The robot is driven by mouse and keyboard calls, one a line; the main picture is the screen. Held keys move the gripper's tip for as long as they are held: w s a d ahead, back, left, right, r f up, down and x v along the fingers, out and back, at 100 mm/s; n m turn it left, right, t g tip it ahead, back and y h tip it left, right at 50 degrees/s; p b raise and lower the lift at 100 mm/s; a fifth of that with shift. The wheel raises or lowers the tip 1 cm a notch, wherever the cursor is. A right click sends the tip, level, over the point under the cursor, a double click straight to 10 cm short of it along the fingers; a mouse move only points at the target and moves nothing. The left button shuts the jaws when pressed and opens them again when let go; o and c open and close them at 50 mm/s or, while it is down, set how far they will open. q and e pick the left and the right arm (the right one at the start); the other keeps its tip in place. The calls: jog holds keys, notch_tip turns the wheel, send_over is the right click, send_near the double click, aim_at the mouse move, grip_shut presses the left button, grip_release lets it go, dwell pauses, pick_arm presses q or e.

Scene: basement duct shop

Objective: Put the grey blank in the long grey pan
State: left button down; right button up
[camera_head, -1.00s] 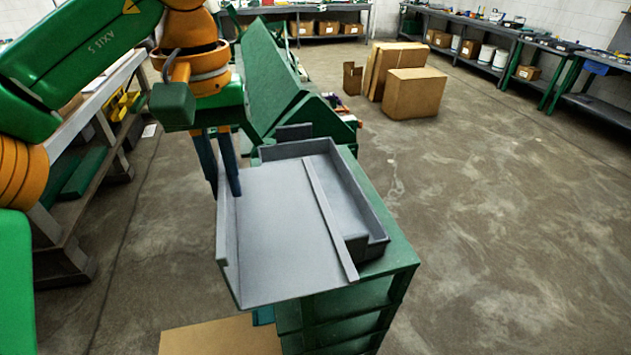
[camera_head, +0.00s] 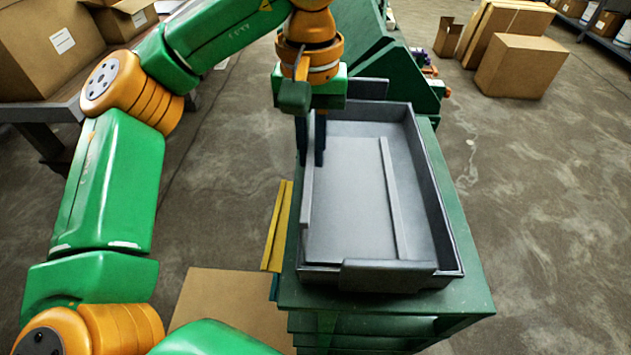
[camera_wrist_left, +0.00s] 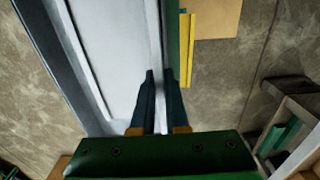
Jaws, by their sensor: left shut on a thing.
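The grey blank (camera_head: 345,205) is a flat sheet with a raised flange along each long side. It lies lengthwise within the outline of the long grey pan (camera_head: 432,190), left of the pan's right wall and behind its front wall. My left gripper (camera_head: 311,162) is shut on the blank's left flange, near its far end. The left wrist view shows the flange between the fingers (camera_wrist_left: 166,90) and the blank's pale sheet (camera_wrist_left: 115,50) to their left. The pan's left wall is mostly hidden. I cannot tell whether the blank touches the pan floor. My right gripper is not in view.
The pan stands on a green shelved stand (camera_head: 465,285). A yellow strip (camera_head: 278,225) is beside the stand's left side, with a brown board (camera_head: 225,305) lower down. A green machine (camera_head: 385,60) is behind.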

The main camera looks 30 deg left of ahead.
aim_at(314, 186)
pick_arm(q)
jog(key=f, duration=0.4)
jog(key=shift+w, duration=0.4)
jog(key=shift+s+f, duration=0.3)
jog(key=shift+f, duration=0.1)
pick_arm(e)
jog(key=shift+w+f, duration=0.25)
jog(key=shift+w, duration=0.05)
pick_arm(q)
jog(key=shift+f, duration=0.1)
jog(key=c, duration=0.9)
grip_release()
jog(key=shift+w+d, duration=0.1)
jog(key=shift+w, duration=0.1)
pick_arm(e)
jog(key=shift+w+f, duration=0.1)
pick_arm(q)
jog(key=shift+s, duration=0.1)
